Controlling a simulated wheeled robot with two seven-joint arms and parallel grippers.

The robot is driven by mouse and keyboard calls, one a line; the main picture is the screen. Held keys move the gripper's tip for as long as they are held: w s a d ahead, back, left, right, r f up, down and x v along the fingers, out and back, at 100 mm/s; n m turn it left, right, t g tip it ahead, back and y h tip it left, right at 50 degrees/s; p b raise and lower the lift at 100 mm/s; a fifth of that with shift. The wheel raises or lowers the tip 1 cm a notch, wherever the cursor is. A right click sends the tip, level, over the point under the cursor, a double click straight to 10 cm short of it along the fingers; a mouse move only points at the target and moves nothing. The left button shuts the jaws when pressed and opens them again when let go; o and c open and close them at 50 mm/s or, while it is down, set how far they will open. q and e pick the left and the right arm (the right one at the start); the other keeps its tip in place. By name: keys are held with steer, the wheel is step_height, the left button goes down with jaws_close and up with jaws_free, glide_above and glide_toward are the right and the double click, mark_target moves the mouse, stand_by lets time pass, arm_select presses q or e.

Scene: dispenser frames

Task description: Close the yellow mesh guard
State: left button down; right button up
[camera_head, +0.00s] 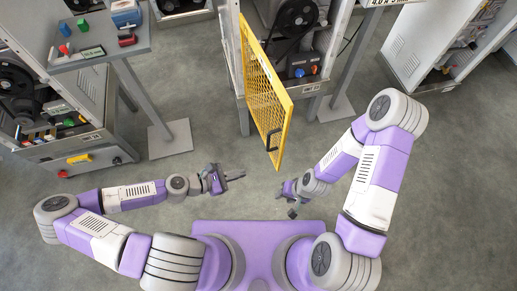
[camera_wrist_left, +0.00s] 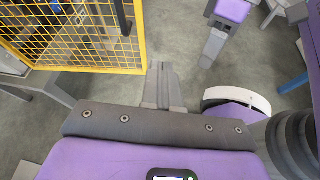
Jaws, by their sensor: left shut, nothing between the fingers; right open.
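The yellow mesh guard (camera_head: 264,85) stands swung open from the grey dispenser frame, its free edge toward me. A dark handle (camera_head: 275,139) is on its lower part near the free edge. My left gripper (camera_head: 236,176) is shut and empty, to the left of the guard's lower end and apart from it. In the left wrist view the guard (camera_wrist_left: 80,67) fills the upper left, and the left gripper (camera_wrist_left: 163,72) points past its lower right corner. My right gripper (camera_head: 285,196) is open, just below and right of the guard's lower end.
A dispenser frame with a black wheel (camera_head: 296,18) and a blue knob (camera_head: 299,73) stands behind the guard. A grey table (camera_head: 100,48) with small blocks and another frame (camera_head: 85,150) are at left. Another cabinet (camera_head: 415,55) is at upper right. Floor around the guard is clear.

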mark_target(267, 147)
arm_select(q)
steer(key=w+a+r+n+t, duration=0.2)
steer(key=w+a+n+t, duration=0.1)
steer(key=a+n, duration=0.1)
steer(key=b+x, duration=0.3)
steer(key=x, duration=1)
steer(key=shift+d+r, duration=0.3)
steer(key=shift+d, duration=0.05)
steer(key=shift+s+d, duration=0.1)
